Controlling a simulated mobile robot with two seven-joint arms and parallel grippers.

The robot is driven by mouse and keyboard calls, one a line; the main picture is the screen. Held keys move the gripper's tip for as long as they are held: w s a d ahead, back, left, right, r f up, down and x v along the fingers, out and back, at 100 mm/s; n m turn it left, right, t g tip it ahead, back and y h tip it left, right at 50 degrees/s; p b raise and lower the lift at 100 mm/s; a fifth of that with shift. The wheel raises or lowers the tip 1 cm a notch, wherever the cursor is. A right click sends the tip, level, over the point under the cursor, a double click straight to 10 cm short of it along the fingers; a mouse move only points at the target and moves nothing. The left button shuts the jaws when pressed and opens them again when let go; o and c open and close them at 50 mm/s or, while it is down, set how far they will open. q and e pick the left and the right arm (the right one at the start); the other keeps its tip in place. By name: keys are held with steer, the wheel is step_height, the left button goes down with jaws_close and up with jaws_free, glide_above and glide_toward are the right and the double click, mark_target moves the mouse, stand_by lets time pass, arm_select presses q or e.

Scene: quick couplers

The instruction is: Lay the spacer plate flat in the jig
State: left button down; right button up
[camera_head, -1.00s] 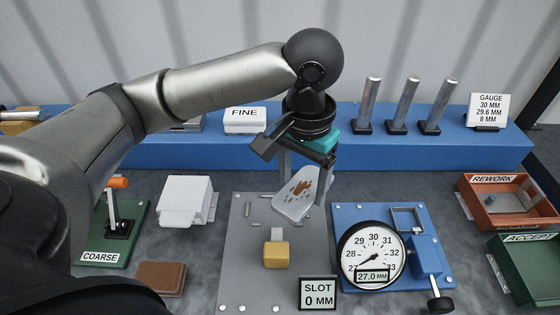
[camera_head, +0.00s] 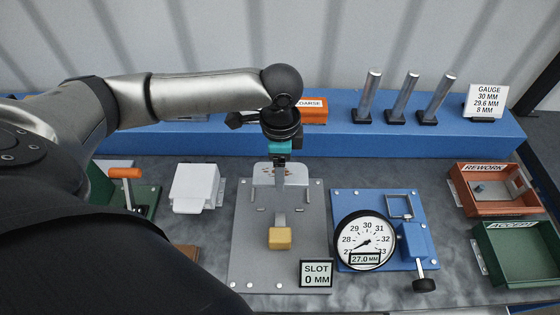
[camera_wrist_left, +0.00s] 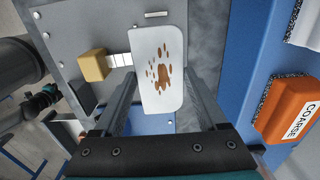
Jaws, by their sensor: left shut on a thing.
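The spacer plate (camera_head: 265,174), pale with rust-brown spots, is at the far end of the grey jig plate (camera_head: 250,250) in the head view. My left gripper (camera_head: 279,180) points down and is shut on the spacer plate. In the left wrist view the spacer plate (camera_wrist_left: 150,102) lies between the two fingers (camera_wrist_left: 160,95), its spotted face toward the camera. The jig carries small pins and a yellow-knobbed slider (camera_head: 280,238). I cannot tell whether the spacer plate touches the jig. My right gripper is not in view.
A blue fixture with a dial gauge (camera_head: 366,240) stands right of the jig, and a "SLOT 0 MM" display (camera_head: 316,273) at its front. A white block (camera_head: 195,187) is to the left. Rework (camera_head: 495,190) and accept (camera_head: 518,252) bins are far right. A blue shelf (camera_head: 350,143) runs behind.

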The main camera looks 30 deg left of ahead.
mark_target(280, 197)
arm_select(q)
steer(key=shift+w, duration=0.1)
steer(key=shift+r+p, duration=0.15)
steer(key=shift+p, duration=0.3)
steer(key=shift+f+b, duration=1.05)
steer(key=shift+f, duration=2.85)
steer(key=shift+f, duration=0.45)
steer(key=shift+c, duration=0.4)
jaws_free()
steer(key=shift+o, duration=0.4)
steer(key=shift+f, duration=0.15)
step_height(280, 197, up, 16)
steer(key=p, duration=0.2)
steer(key=shift+f+p, duration=0.25)
steer(key=shift+p, duration=0.1)
